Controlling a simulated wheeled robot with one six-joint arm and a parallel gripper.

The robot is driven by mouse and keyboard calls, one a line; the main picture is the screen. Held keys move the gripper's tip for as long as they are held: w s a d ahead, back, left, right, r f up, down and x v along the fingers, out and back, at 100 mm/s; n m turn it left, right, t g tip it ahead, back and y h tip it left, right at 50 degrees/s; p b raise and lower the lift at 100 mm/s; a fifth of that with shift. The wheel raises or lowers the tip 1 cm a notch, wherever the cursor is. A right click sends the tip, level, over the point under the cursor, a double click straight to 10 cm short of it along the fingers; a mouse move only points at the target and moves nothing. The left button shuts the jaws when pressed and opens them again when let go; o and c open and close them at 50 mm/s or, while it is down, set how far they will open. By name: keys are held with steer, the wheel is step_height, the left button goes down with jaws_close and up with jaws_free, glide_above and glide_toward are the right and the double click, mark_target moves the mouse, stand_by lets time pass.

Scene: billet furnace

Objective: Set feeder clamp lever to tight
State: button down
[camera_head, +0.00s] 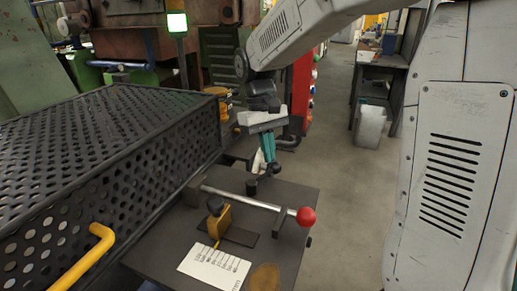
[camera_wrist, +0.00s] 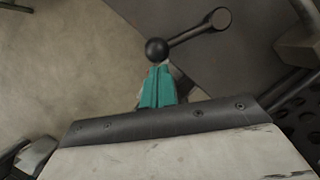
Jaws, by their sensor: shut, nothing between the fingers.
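A small black lever has a ball end (camera_wrist: 156,50) and an arm running to a round pivot hub (camera_wrist: 219,18) in the wrist view. In the head view its hub (camera_head: 251,187) stands at the far edge of a dark tabletop (camera_head: 180,243), with the ball (camera_head: 274,169) to the right of it. My gripper (camera_head: 268,156) has teal fingers pointing down at the ball. In the wrist view the fingers (camera_wrist: 158,72) are together and empty, with their tips right at the ball; I cannot tell whether they touch it. No setting marks for the lever are readable.
A steel rod with a red ball (camera_head: 306,216) crosses the tabletop close in front of the small lever. A yellow bracket with a black knob (camera_head: 216,206) and a white label card (camera_head: 214,268) are nearer. A perforated black guard (camera_head: 100,165) fills the left.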

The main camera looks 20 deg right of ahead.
steer(key=s+d+m, duration=0.1)
steer(key=m, duration=0.1)
steer(key=s+m+y, duration=0.1)
steer(key=shift+s+d+m, duration=0.35)
steer(key=shift+m, duration=0.05)
steer(key=s+m, duration=0.1)
steer(key=s+m+y, duration=0.1)
steer(key=s+m, duration=0.2)
steer(key=m, duration=0.1)
steer(key=shift+s+d+t, duration=0.2)
steer(key=shift+d+t, duration=0.15)
steer(key=shift+t, duration=0.05)
steer(key=s+m, duration=0.1)
steer(key=s+m+y, duration=0.1)
steer(key=m, duration=0.1)
steer(key=shift+s+a, duration=0.1)
steer(key=shift+a, duration=0.15)
steer(key=shift+s+a+t, duration=0.25)
steer(key=shift+s+t, duration=0.05)
steer(key=shift+s, duration=0.3)
steer(key=v, duration=0.8)
